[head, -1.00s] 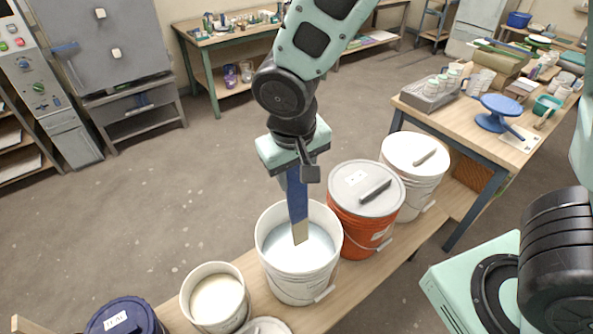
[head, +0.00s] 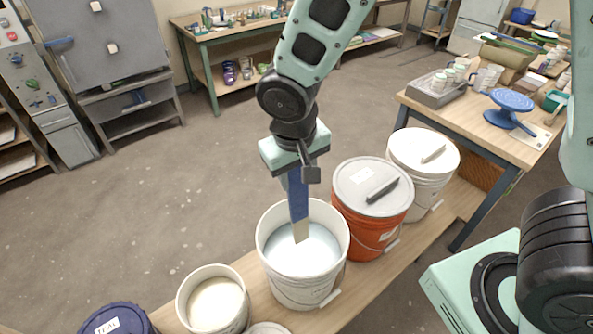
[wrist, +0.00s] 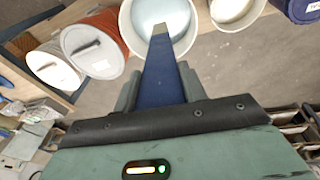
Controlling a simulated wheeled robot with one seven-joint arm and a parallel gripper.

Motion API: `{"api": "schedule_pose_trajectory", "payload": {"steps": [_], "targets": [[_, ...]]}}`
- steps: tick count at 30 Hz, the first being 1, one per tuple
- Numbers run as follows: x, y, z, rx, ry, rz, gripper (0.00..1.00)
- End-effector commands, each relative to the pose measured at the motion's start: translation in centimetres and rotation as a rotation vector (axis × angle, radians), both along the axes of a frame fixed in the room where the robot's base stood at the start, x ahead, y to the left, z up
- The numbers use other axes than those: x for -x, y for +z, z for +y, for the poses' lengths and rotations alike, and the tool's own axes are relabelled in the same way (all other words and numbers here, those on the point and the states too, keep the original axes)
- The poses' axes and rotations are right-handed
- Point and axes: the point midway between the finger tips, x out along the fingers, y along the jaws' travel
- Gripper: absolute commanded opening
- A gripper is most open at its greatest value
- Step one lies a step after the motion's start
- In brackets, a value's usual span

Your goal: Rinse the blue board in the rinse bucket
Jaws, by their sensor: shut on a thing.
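The blue board (head: 298,200) hangs down from my gripper (head: 296,172), which is shut on its upper part. Its lower end is pale and bare. In the head view this end is over the open mouth of a white bucket (head: 290,283) holding pale bluish-white liquid (head: 318,256); I cannot tell whether the tip touches the liquid. In the wrist view the board (wrist: 164,75) sticks out between the fingers of my gripper (wrist: 160,92), with its tip overlapping the liquid in the bucket (wrist: 193,45).
An orange bucket (head: 372,231) with a grey lid and a white lidded bucket (head: 424,180) stand to the right. An open cream-filled bucket (head: 214,303) and a dark blue lidded bucket (head: 117,320) stand to the left. All share a wooden bench (head: 425,240).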

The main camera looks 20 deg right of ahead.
Motion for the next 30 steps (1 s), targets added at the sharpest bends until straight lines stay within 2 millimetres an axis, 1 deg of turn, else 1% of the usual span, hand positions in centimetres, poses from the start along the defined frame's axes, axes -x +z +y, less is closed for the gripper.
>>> {"api": "schedule_pose_trajectory", "payload": {"steps": [1, 30], "targets": [[-0.1, -0.9, -0.1, 0.0, -0.001, 0.0, 0.1], [-1.7, -9.9, -1.0, 0.0, -0.001, 0.0, 0.1]]}}
